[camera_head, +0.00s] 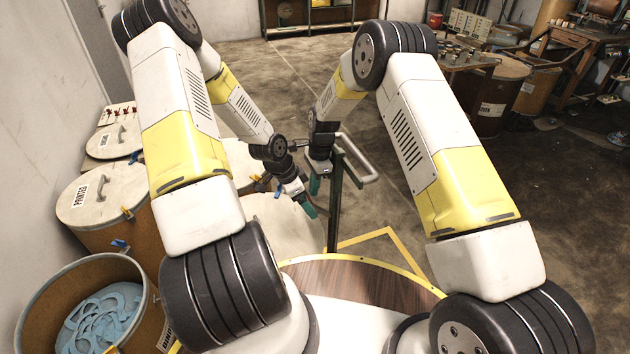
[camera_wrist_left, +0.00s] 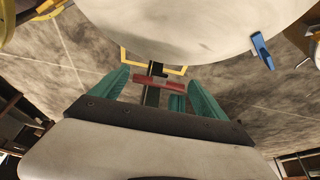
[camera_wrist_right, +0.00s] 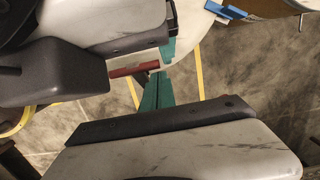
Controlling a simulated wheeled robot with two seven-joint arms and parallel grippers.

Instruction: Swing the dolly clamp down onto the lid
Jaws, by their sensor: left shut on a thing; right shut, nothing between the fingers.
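The clamp shows as a red bar (camera_wrist_left: 158,86) on a dark upright in the left wrist view, and the red bar also shows in the right wrist view (camera_wrist_right: 134,69). My left gripper (camera_head: 308,209) is shut on this red bar, between its green fingers. The pale round lid (camera_head: 275,220) lies beside it in the head view; its edge passes close above the bar in the left wrist view (camera_wrist_left: 190,25). My right gripper (camera_head: 314,184) is shut and empty, its green fingers together just beside the bar. In the head view the clamp is hidden by the grippers.
A dark post (camera_head: 334,215) with a pale tubular handle (camera_head: 362,162) stands close to both grippers. Lidded drums, one marked PRINTED (camera_head: 100,195), stand at the left, by an open drum (camera_head: 40,300) of blue coils.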

